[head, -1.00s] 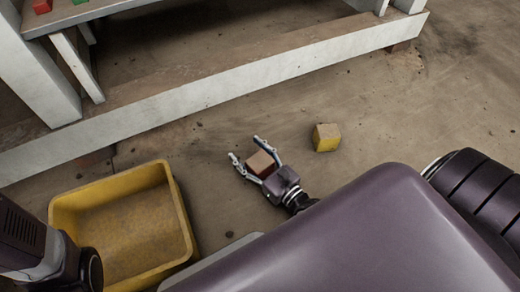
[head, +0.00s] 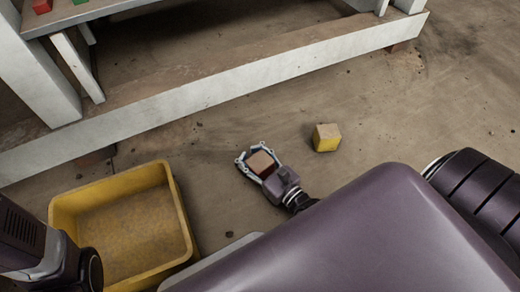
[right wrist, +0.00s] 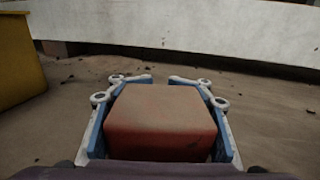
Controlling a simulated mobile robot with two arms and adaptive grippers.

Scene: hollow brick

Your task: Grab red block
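The red block (head: 261,162) lies on the dusty floor in the middle of the head view, its top tan with dust and its sides reddish. My right gripper (head: 255,149) is closed around it, with the fingertips curled in past its far side. In the right wrist view the red block (right wrist: 160,122) fills the space between the two blue-padded fingers of the gripper (right wrist: 160,80), which lie against its left and right sides. The block looks level and low at the floor. Part of my left arm shows at the lower left of the head view; its gripper does not show.
An empty yellow bin (head: 182,215) stands on the floor to the left. A yellow block (head: 326,138) lies to the right of my right gripper. A white-framed shelf (head: 230,88) runs across the back, with small red (head: 42,6) and green blocks on top. Floor between is mostly clear.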

